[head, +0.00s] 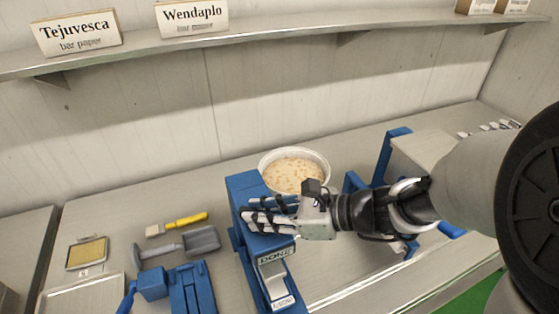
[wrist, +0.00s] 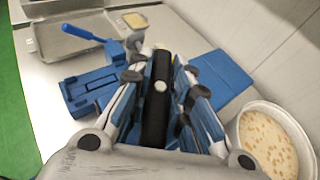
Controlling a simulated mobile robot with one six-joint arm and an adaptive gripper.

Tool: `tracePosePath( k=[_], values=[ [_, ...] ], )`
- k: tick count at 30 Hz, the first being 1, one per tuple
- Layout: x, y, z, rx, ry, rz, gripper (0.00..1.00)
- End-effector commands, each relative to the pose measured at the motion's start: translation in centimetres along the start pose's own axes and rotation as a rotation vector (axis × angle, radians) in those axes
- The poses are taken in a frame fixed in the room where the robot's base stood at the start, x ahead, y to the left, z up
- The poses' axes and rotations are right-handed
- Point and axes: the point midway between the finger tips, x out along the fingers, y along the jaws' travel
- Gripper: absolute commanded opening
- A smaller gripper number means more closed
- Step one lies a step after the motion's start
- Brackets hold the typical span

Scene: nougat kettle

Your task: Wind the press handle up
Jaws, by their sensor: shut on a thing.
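My gripper (head: 252,219) reaches in from the right in the head view, over the top of a blue machine (head: 243,190) with a white label on its front. In the wrist view, a black bar (wrist: 155,110) with a pale round spot lies between the fingers of my gripper (wrist: 160,78), which is shut on it. The fingers hide this bar in the head view, so I cannot tell how it joins the machine. A blue frame (head: 393,150) around a pale block stands to the right, partly behind my arm; a blue lever (head: 452,231) shows near it.
A white bowl of nougat mix (head: 295,172) stands just behind the machine. To the left lie a grey scoop (head: 201,241), a yellow-handled brush (head: 185,224), a small tray (head: 87,253) and another blue device (head: 190,292). A shelf (head: 270,36) runs along the wall above.

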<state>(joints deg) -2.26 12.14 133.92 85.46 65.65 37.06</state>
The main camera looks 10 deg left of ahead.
Motion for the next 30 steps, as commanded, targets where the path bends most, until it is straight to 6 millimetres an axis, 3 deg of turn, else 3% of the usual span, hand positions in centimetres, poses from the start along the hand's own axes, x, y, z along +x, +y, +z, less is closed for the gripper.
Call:
tracePosePath(
  k=[30],
  values=[
    [-0.26, 0.48, 0.13, -0.367, 0.001, 0.888, 0.0]
  ],
)
